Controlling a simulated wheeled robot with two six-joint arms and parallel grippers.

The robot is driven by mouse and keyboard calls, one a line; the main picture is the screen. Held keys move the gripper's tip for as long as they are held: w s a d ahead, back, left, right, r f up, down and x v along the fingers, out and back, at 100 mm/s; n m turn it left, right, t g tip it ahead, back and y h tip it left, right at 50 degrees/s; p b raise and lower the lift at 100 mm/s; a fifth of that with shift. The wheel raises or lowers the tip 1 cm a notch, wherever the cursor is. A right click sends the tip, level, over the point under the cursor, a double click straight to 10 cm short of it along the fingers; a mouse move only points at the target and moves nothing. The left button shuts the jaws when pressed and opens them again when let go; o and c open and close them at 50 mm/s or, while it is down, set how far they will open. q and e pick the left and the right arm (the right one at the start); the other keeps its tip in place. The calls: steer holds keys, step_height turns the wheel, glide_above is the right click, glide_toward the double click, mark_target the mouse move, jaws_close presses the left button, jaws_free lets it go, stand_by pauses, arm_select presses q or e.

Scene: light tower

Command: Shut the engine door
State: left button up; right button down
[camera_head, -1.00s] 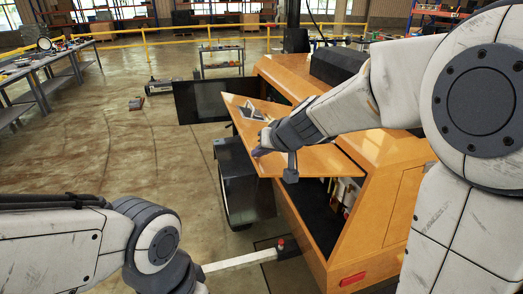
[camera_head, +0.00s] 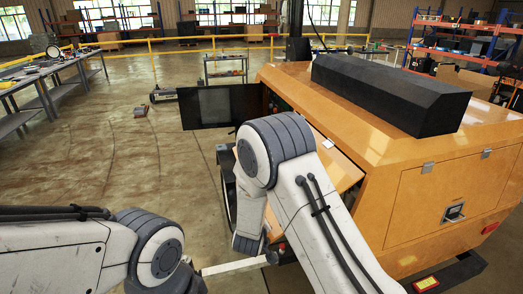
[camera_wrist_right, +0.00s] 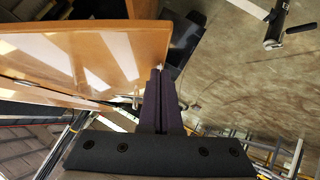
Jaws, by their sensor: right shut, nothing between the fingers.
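The engine door is an orange panel (camera_head: 340,168) on the near left side of the orange light tower (camera_head: 420,165). It slants down and outward, partly open, and my right arm hides much of it in the head view. In the right wrist view the glossy door (camera_wrist_right: 90,62) fills the upper left. My right gripper (camera_wrist_right: 160,72) is shut and empty, its dark fingers close beside the door's edge; I cannot tell if they touch. In the head view this gripper is hidden behind my arm. My left arm is at the lower left; its gripper is out of view.
A dark open panel (camera_head: 220,106) stands out from the tower's far left end. A pale bar (camera_head: 235,266) sticks out low near the tower's near corner. A long black box (camera_head: 390,95) lies on its roof.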

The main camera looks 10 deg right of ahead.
steer(key=w+d+f+n+t+h+b, duration=0.1)
steer(key=d+f+h+b, duration=0.4)
steer(key=d+f+b, duration=1)
steer(key=shift+w+d+f+n+t+h, duration=0.2)
steer(key=shift+d+f+n+t+h, duration=0.25)
steer(key=shift+d+f+n, duration=1.5)
steer(key=shift+a+f+m, duration=0.4)
steer(key=shift+a+m, duration=0.05)
steer(key=shift+m, duration=0.1)
